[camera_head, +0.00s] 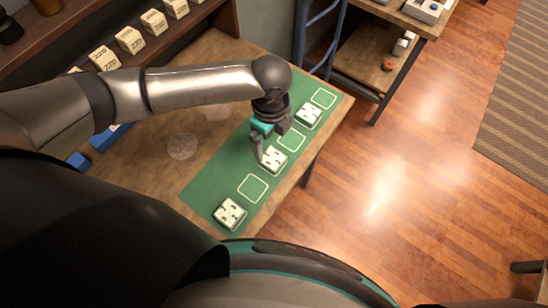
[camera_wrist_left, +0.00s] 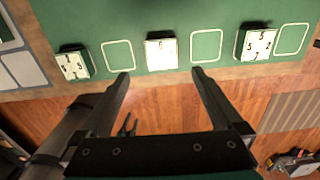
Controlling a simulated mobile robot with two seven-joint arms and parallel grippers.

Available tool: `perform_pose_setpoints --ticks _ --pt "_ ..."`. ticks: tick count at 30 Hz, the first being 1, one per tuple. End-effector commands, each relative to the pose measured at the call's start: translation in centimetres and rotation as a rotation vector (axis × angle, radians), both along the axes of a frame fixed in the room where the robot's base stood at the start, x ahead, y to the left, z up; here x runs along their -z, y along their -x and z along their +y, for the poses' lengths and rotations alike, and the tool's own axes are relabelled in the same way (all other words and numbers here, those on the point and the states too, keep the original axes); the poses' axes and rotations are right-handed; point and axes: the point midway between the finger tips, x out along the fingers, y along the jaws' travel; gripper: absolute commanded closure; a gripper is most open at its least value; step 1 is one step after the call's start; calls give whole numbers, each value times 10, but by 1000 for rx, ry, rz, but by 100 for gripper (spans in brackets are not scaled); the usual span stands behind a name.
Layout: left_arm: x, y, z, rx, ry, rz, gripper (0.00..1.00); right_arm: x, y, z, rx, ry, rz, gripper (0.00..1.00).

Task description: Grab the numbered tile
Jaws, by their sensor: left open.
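Three white numbered tiles lie on a green mat (camera_head: 215,184) on the wooden table. The middle tile (camera_head: 274,160) is beneath my left gripper (camera_head: 268,145), which is open and points down at it. In the left wrist view the middle tile (camera_wrist_left: 161,52) shows in the gap between the open fingers (camera_wrist_left: 160,74), apparently beyond their tips. One tile (camera_head: 229,214) is at the near end of the mat, another (camera_head: 308,115) towards the far end. My right gripper is not in view.
White outlined squares (camera_head: 252,188) alternate with the tiles. A shelf at the back left holds several numbered blocks (camera_head: 130,40). A blue object (camera_head: 108,136) lies left on the table. Open wooden floor (camera_head: 390,180) is at the right.

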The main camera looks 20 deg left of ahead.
Motion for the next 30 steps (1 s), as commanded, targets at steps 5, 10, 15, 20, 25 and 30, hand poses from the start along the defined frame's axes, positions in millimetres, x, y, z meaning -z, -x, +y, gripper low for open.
perform_pose_setpoints --ticks 5,10,15,20,25,30 --pt "32 0 0 -1 0 1 0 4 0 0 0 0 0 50" --pt "42 0 0 -1 0 0 0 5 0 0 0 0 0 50" --pt "58 0 -1 -2 -1 2 0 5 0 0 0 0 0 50" --pt "79 -1 -1 -2 0 1 0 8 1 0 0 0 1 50" --pt "93 -2 -1 -1 -1 1 0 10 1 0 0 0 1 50" --pt "94 -2 -1 -1 0 -1 0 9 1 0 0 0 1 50"
